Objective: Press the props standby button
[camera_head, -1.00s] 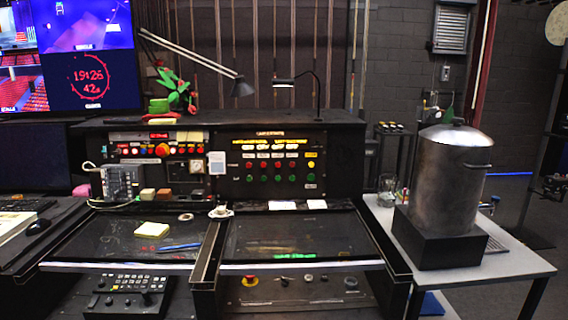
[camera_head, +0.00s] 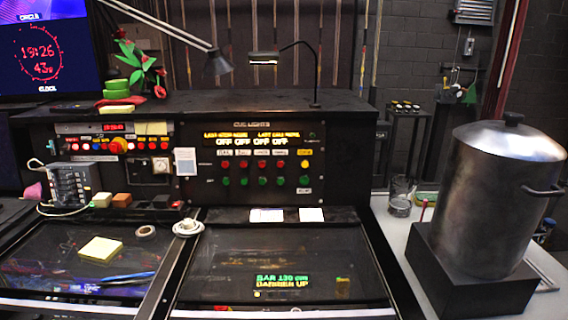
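The cue lights panel (camera_head: 258,150) stands upright at the back of the desk, right of centre. It has an upper row of red buttons (camera_head: 243,164) with a yellow one (camera_head: 304,164) at the right end. A row of green buttons (camera_head: 261,181) lies below. Displays above read OFF. The small labels over the columns are too blurred to tell which is props. Neither of my grippers is in view, and nothing covers the buttons.
A large metal pot (camera_head: 490,200) on a black block stands on the white side table (camera_head: 393,232) at right. A desk lamp (camera_head: 215,62) and a thin black lamp (camera_head: 316,75) rise above the console. White cards (camera_head: 267,215) lie below the panel. The sloped glass top (camera_head: 225,255) is mostly clear.

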